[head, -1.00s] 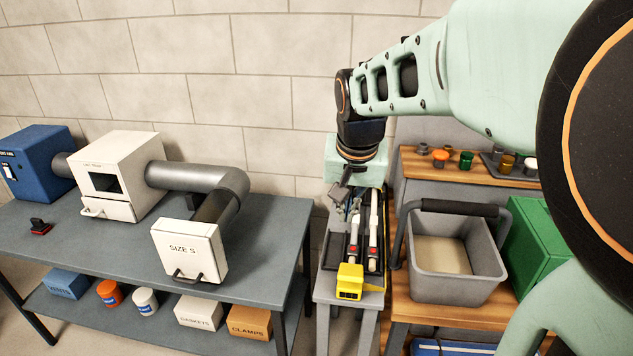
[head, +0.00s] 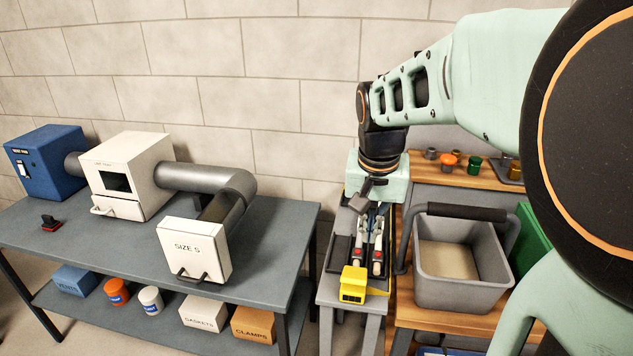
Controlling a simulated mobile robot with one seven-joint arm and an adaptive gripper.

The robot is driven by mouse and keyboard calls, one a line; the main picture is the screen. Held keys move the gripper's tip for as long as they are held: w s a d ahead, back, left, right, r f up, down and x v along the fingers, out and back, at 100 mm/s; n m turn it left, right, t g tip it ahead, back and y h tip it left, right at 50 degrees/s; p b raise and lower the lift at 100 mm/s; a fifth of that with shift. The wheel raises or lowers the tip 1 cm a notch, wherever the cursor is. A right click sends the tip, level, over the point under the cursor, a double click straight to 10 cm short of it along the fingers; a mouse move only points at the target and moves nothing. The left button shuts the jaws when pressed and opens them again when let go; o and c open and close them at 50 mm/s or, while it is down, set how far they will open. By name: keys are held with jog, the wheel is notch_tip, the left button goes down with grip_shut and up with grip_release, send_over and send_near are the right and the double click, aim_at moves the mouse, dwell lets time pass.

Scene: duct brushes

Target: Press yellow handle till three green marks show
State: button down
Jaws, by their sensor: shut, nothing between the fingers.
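A yellow block (head: 353,284) with a dark face sits at the near end of a narrow stand. I cannot tell whether it is the handle. No green marks can be made out. Behind it lies a dark tray (head: 338,262) with pale rods bearing red pieces (head: 357,253). My gripper (head: 361,207) points down over the far end of the rods, behind and apart from the yellow block. It is shut and empty; its fingertips are small and partly lost against the rods.
A grey bin (head: 462,292) with a black handle stands close on the right, beside a green box (head: 530,240). On the left, a blue-grey bench (head: 110,250) carries a white box (head: 130,170), grey duct and a "SIZE S" box (head: 193,250). Small cups stand behind the bin.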

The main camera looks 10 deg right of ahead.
send_over(364, 278)
jog(key=x, duration=0.6)
jog(key=shift+s+a, duration=0.1)
jog(key=shift+s, duration=0.25)
jog(key=f, duration=0.1)
jog(key=s+f, duration=0.1)
jog(key=f, duration=0.1)
jog(key=shift+s+a+f+b, duration=0.1)
jog(key=shift+s+a+b, duration=0.05)
jog(key=shift+a+b, duration=0.15)
jog(key=shift+s+f, duration=0.2)
jog(key=shift+f, duration=0.2)
jog(key=shift+f+b, duration=0.2)
jog(key=shift+b, duration=0.2)
